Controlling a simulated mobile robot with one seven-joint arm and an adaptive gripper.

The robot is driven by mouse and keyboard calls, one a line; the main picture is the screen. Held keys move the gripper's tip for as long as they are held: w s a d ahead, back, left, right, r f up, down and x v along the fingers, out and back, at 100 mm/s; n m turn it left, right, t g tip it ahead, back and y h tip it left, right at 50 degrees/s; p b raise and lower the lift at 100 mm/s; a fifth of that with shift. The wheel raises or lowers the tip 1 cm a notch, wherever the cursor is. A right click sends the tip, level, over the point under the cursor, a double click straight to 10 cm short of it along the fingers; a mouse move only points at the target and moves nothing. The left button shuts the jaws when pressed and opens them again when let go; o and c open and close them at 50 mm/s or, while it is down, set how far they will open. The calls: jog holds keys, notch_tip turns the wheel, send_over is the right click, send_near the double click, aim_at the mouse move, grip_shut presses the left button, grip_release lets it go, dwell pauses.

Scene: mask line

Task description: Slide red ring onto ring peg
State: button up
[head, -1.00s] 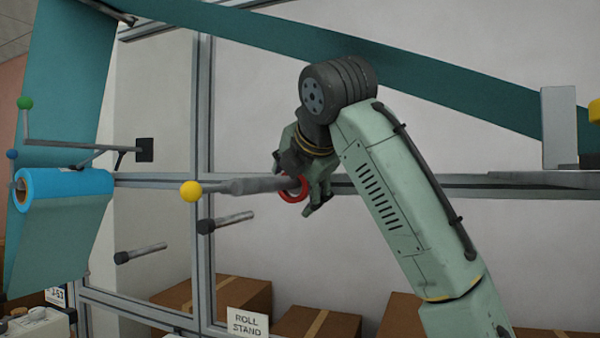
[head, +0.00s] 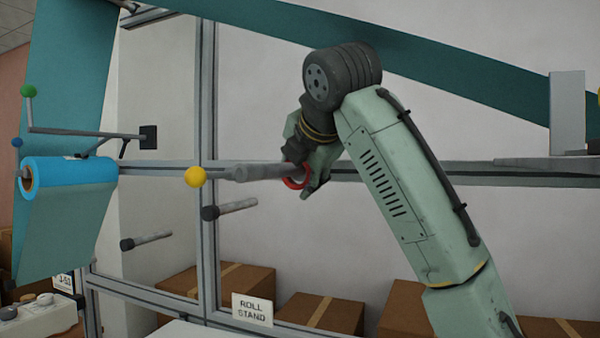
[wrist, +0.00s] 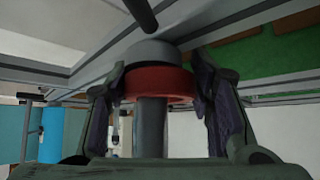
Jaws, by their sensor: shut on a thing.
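The red ring (wrist: 158,84) sits between the two fingers of my gripper (wrist: 160,104), which is shut on it. In the wrist view the grey ring peg (wrist: 151,128) passes through the ring's hole, and a wider grey collar (wrist: 152,52) shows just beyond it. In the head view the red ring (head: 297,183) is around the right part of the roughly level peg (head: 262,172). My gripper (head: 312,178) is at the peg's right end, partly hidden by the peg and ring. The gap between ring and collar is hard to judge.
A yellow ball (head: 195,176) is at the peg's left. Two shorter grey pegs (head: 236,206) (head: 152,240) stick out below. A blue roll (head: 68,177) hangs at the left, a teal web (head: 430,70) runs above, and boxes (head: 320,313) stand below.

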jog(key=o, duration=1.1)
jog(key=shift+o, duration=0.2)
jog(key=a+f+b+v, duration=0.1)
jog(key=b+v, duration=0.1)
jog(key=v, duration=0.9)
jog(key=p+x, duration=0.2)
jog(key=x, duration=0.7)
jog(key=shift+w+f, duration=0.1)
jog(key=shift+w, duration=0.3)
